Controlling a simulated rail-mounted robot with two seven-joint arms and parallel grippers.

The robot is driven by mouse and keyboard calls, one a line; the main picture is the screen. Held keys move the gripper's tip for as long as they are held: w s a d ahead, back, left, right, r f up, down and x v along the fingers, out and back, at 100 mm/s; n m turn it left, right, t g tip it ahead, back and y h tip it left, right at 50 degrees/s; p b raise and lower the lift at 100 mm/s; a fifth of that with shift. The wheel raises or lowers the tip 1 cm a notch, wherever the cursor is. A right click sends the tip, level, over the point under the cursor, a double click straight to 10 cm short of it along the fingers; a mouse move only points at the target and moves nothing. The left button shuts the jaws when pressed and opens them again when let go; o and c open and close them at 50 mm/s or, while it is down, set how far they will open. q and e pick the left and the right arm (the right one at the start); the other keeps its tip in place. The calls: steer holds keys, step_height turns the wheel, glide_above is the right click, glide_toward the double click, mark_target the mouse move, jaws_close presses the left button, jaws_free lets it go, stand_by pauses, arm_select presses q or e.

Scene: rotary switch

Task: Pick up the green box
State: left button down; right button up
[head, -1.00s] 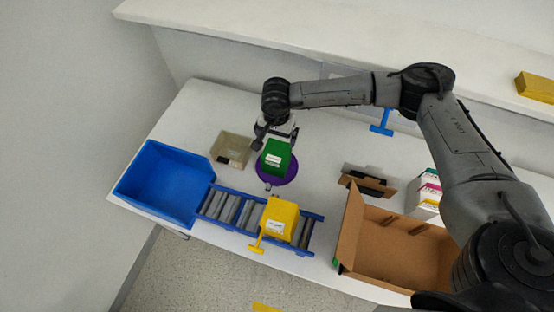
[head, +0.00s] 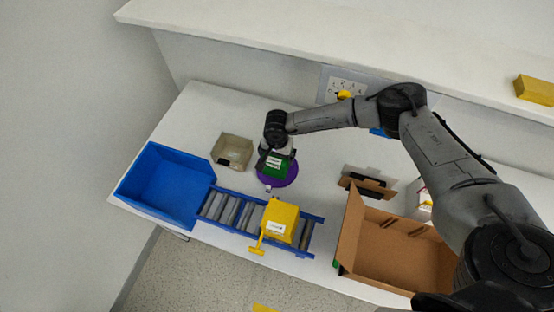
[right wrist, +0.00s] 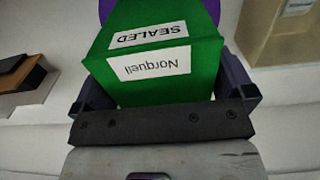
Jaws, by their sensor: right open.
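The green box (head: 275,168) sits on a round purple disc (head: 291,180) on the white table. In the right wrist view the green box (right wrist: 160,65) fills the middle, with labels reading "SEALED" and "Norquell". My right gripper (head: 276,158) is over the box and partly hides it in the head view. In the right wrist view its two dark fingers (right wrist: 165,88) are open, one on each side of the box. I cannot tell whether they touch it. My left gripper is not in view.
A roller conveyor (head: 227,210) carries a yellow box (head: 281,220). A blue bin (head: 168,183) is at left, a beige tray (head: 233,151) behind. An open cardboard box (head: 395,258) is at right. A yellow knob (head: 344,95) is on a wall panel.

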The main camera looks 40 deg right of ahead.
steer(key=shift+f, duration=0.6)
steer(key=shift+c, duration=0.2)
steer(key=shift+r, duration=0.1)
steer(key=c, duration=0.7)
